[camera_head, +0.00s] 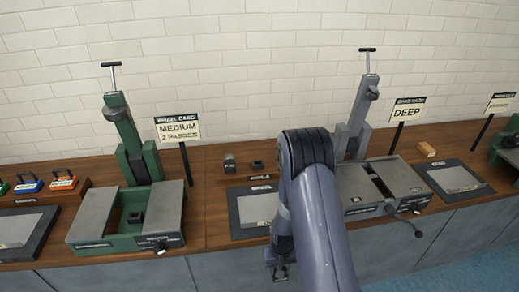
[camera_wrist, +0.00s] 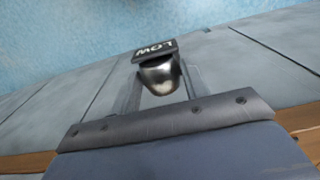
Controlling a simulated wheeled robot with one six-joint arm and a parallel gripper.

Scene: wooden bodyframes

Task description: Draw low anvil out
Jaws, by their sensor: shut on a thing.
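The low anvil (camera_wrist: 160,76) shows in the wrist view as a shiny rounded metal piece with a black tag reading "LOW". My gripper (camera_wrist: 162,88) is shut on it, with a finger on each side. In the head view my gripper (camera_head: 280,268) hangs low, in front of the bench's front edge. The anvil cannot be made out clearly there. The wrist view shows blue floor and grey cabinet fronts beyond the anvil, so it is held clear of the bench.
A green machine (camera_head: 125,240) stands left with a "MEDIUM 2 PASSES" sign (camera_head: 178,130). A grey machine (camera_head: 385,187) stands right by a "DEEP" sign (camera_head: 405,112), partly behind my arm. Small dark pieces (camera_head: 230,163) sit on a wooden rack. A framed grey tray (camera_head: 234,231) lies in front.

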